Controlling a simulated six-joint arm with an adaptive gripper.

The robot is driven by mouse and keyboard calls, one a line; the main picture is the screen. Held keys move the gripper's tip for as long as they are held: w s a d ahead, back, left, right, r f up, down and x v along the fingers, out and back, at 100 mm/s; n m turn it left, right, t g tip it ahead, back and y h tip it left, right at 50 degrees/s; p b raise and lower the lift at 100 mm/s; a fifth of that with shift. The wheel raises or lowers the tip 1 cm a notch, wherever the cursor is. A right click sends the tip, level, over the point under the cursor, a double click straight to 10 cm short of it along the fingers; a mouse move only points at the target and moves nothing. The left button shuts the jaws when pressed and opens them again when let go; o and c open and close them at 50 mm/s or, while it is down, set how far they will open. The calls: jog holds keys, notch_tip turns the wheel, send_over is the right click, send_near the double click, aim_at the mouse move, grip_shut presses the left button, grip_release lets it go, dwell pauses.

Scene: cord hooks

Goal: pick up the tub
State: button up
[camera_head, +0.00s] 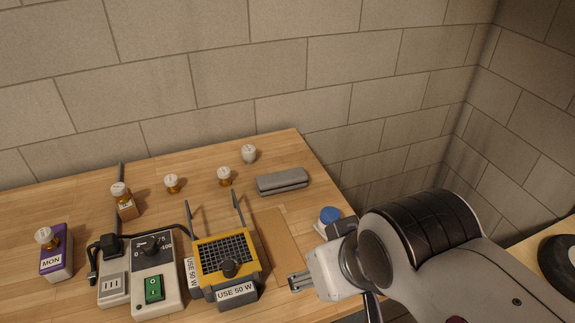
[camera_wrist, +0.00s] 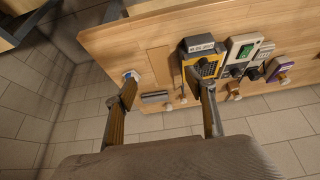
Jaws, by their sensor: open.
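A small tub with a blue lid (camera_head: 329,215) stands near the right edge of the wooden workbench, partly hidden behind my arm. In the wrist view the blue-topped tub (camera_wrist: 131,75) shows at the bench edge, by the tip of the left finger, which covers part of it. My gripper (camera_head: 300,281) hangs over the front right of the bench in the head view, mostly hidden by my own wrist. In the wrist view my gripper (camera_wrist: 163,82) is open, with its fingers wide apart and nothing between them.
A yellow device with a dark grid (camera_head: 226,254) stands left of my gripper, with upright grey prongs behind. A grey case (camera_head: 283,181) lies behind the tub. A stone wall stands behind.

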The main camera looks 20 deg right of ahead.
jog(key=shift+w+d, duration=0.1)
jog(key=w+d+f+n+t+h, duration=0.1)
jog(key=w+d+f+t+h, duration=0.15)
jog(key=w+d, duration=0.8)
jog(key=w+d+f+n+t+h, duration=0.1)
jog(key=w+d+f+t, duration=0.15)
jog(key=w+d, duration=0.8)
jog(key=n+t+y, duration=0.1)
jog(key=n+y, duration=0.2)
jog(key=y, duration=0.4)
send_near(336, 216)
jog(key=w, duration=0.1)
jog(key=w+d+f, duration=0.1)
jog(key=w, duration=0.1)
jog(key=w+f, duration=0.1)
jog(key=shift+w+d, duration=0.2)
jog(key=shift+w, duration=0.1)
jog(key=shift+s+a+f+t+y, duration=0.2)
jog(key=shift+s+a+t+y, duration=0.3)
jog(key=shift+s+a+y, duration=0.4)
jog(key=shift+w+d, duration=0.15)
jog(key=shift+x, duration=1.3)
